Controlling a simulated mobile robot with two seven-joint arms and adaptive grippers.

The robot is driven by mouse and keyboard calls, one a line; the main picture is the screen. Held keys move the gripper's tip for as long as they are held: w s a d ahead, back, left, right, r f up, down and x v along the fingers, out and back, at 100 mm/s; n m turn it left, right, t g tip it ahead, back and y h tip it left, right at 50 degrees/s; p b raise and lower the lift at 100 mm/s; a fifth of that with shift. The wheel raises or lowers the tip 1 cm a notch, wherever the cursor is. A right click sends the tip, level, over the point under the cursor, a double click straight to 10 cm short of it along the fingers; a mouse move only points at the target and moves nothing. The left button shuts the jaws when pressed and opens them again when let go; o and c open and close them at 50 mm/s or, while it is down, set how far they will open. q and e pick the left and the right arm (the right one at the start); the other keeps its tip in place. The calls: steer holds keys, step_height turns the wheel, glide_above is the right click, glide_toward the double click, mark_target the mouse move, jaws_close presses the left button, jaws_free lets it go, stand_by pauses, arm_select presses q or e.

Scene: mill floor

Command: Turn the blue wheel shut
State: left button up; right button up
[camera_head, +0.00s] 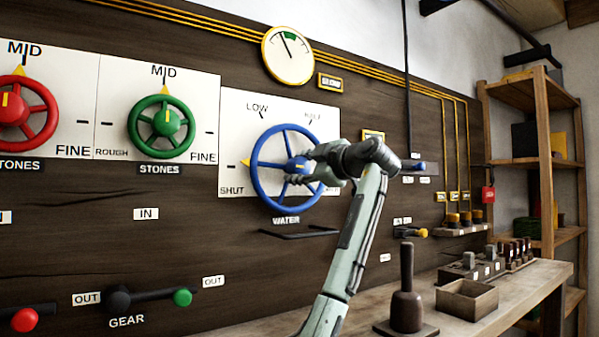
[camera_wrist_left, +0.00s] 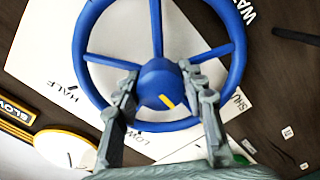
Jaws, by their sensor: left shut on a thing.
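The blue wheel (camera_head: 254,165) is mounted on a white plate (camera_head: 231,125) above a WATER label. The plate reads SHUT at lower left, LOW at upper left and HALF at upper right; a label at the right is mostly covered. A yellow triangle (camera_head: 245,162) lies left of the rim, between LOW and SHUT. My left gripper (camera_head: 301,168) is shut on the wheel at its hub. In the left wrist view its fingers (camera_wrist_left: 158,76) lie on both sides of the blue hub (camera_wrist_left: 154,85), whose yellow mark points between LOW and SHUT. My right gripper is not in view.
Green (camera_head: 162,126) and red (camera_head: 22,113) wheels are left of the blue one. A round gauge (camera_head: 288,55) hangs above. Gear levers (camera_head: 118,299) are at lower left. A bench (camera_head: 520,292) at right bears a dark pestle-like thing (camera_head: 407,300) and an open box (camera_head: 467,299).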

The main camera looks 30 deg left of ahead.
arm_select(q)
steer(key=shift+n, duration=0.6)
steer(key=o, duration=1.2)
steer(key=shift+c, duration=0.2)
steer(key=v, duration=1.2)
steer(key=shift+s, duration=0.1)
